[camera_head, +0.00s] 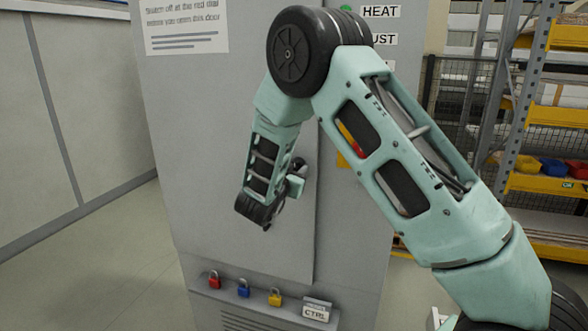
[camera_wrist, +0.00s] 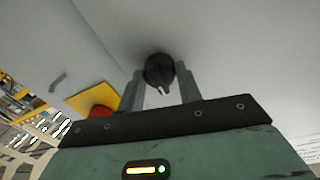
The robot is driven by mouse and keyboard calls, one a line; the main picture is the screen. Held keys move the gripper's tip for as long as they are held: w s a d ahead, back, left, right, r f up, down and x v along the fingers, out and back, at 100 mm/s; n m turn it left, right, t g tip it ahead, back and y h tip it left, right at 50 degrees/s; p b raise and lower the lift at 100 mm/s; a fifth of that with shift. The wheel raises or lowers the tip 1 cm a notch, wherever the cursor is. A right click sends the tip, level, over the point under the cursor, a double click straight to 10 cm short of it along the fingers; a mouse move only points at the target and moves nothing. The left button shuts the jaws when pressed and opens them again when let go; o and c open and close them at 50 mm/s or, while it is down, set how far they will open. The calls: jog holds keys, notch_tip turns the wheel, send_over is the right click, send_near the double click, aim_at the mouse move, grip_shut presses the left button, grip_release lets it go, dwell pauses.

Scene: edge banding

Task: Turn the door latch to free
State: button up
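The door latch (camera_wrist: 158,72) is a round black knob with a pale pointer mark, set on the grey cabinet door (camera_head: 225,150). In the wrist view it sits between the two fingers of my gripper (camera_wrist: 160,84). The fingers stand apart, one on each side of the knob, and look open. Whether either finger touches the knob is unclear. In the head view my gripper (camera_head: 297,184) is close to the right part of the door, and my wrist and arm hide the latch.
A yellow plate with a red dial (camera_wrist: 102,112) lies left of the gripper in the wrist view. Red, blue (camera_head: 243,288) and yellow padlocks and a CTRL box (camera_head: 316,310) sit on a low ledge. A shelf rack (camera_head: 540,185) stands at right. Floor at left is clear.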

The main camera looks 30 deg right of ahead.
jog(key=c, duration=0.4)
jog(key=shift+f+b, duration=0.1)
jog(key=shift+b, duration=0.35)
jog(key=m+b, duration=0.8)
jog(key=b, duration=0.6)
jog(key=m+y+b, duration=0.1)
jog(key=m+b, duration=0.8)
jog(key=b, duration=0.6)
jog(key=shift+s+d+t, duration=0.1)
jog(key=shift+t, duration=0.2)
